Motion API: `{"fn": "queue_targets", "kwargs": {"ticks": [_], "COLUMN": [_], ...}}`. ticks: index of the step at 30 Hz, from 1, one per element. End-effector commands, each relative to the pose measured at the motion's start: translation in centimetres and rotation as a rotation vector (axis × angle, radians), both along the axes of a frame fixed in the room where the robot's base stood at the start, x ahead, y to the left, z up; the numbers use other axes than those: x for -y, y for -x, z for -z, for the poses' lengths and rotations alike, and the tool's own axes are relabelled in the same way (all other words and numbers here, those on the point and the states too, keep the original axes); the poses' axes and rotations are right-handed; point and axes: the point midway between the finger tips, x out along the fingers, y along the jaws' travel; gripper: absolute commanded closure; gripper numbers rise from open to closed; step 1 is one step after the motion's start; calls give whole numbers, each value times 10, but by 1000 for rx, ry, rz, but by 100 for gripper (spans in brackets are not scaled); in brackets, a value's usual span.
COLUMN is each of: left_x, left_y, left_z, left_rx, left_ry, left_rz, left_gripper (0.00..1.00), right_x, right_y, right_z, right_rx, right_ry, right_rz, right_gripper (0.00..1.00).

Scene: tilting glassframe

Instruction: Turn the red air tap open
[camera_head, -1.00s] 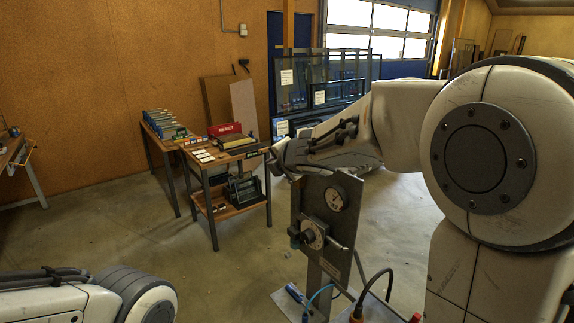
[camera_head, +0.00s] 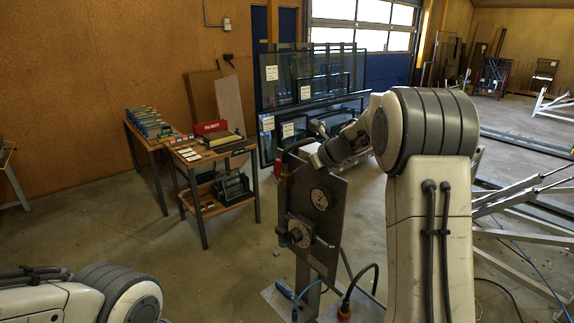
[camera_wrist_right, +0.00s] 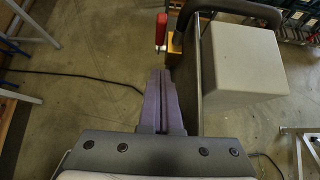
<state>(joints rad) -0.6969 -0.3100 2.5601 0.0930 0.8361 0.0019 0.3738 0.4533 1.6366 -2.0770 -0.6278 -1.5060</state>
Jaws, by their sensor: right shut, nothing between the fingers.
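The red air tap (camera_head: 278,166) shows as a small red handle at the upper left edge of an upright grey metal panel (camera_head: 327,229). In the right wrist view the red handle (camera_wrist_right: 161,31) stands beside a brass-coloured fitting, just beyond the fingertips. My right gripper (camera_head: 284,154) is at the top left of the panel, close to the tap. In the right wrist view its fingers (camera_wrist_right: 160,74) are together with nothing between them, and a small gap shows between their tips and the handle. My left gripper is out of view; only part of that arm shows.
The panel carries a round gauge (camera_head: 319,199) and a dial knob (camera_head: 296,234). A grey box (camera_wrist_right: 244,57) is right of the fingers in the wrist view. Hoses lie at the panel's foot. A workbench (camera_head: 213,154) stands behind left, with open floor between.

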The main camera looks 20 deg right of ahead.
Motion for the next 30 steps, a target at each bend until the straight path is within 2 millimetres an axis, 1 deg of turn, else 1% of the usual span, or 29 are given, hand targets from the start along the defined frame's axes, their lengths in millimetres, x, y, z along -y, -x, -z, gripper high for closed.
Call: {"fn": "queue_targets", "kwargs": {"ticks": [1, 4, 6, 9, 12, 17, 25, 30], "left_x": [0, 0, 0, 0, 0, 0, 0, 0], "left_y": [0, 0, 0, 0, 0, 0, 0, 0], "left_z": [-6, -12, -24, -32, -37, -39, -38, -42], "left_rx": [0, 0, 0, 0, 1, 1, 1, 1], "left_ry": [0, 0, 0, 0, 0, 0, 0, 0], "left_rz": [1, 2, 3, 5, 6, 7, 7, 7], "left_gripper": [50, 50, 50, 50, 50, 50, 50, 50], "right_x": [-5, -10, -14, -19, -21, -23, -23, -29], "right_y": [-8, -23, -34, -46, -54, -60, -60, -62], "right_z": [7, 20, 15, 15, 15, 17, 18, 13], "right_rx": [-5, -4, -1, -1, 0, 0, 1, 1], "right_ry": [-1, -1, 1, 1, 0, 1, 0, 0], "right_rz": [-3, -2, -3, -1, 0, 1, 1, 0], "right_gripper": [100, 100, 100, 100, 100, 100, 100, 100]}}
